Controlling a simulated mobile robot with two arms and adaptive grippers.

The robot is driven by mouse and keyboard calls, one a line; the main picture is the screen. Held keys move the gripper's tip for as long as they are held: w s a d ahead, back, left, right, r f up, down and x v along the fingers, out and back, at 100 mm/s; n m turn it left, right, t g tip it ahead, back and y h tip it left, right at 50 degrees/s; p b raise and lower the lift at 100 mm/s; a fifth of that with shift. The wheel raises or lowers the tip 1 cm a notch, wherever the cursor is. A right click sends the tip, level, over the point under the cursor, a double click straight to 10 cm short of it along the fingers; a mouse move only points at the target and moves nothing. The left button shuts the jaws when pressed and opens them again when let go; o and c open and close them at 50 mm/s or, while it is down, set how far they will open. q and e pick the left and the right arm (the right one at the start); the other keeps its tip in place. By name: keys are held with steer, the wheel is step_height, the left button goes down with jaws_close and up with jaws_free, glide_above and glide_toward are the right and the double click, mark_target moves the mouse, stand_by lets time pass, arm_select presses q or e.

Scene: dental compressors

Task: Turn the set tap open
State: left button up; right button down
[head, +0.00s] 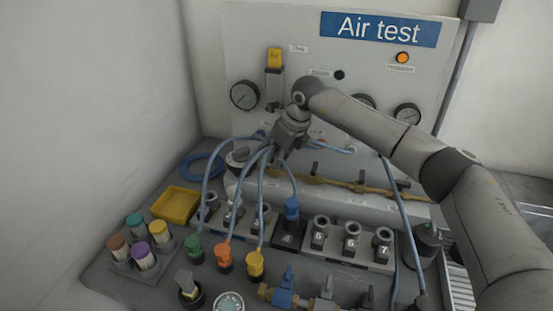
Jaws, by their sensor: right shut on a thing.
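My right gripper (284,152) reaches in from the right and stands low in front of the grey "Air test" panel (270,40). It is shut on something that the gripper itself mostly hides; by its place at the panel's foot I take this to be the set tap. I cannot make out the tap's handle or how far it is turned. Blue hoses (214,160) pass right beside and below the fingers. My left gripper is not in view.
Gauges (244,95) and an orange lamp (403,58) are on the panel. Below stand numbered ports (351,240), coloured hose plugs (255,264), a blue-handled brass valve (285,290), a yellow tray (175,205) and a rack of coloured-capped pieces (143,255). The bench is crowded.

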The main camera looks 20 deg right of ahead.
steer(key=n, duration=0.2)
steer(key=n+g+y, duration=0.1)
steer(key=n, duration=0.1)
steer(key=shift+w+d+n, duration=0.1)
steer(key=shift+d+n, duration=0.05)
steer(key=shift+n, duration=0.15)
stand_by(0.4)
steer(key=shift+g, duration=0.3)
steer(key=c, duration=1.5)
jaws_free()
steer(key=shift+r, duration=0.1)
steer(key=v, duration=1.2)
steer(key=shift+d, duration=0.15)
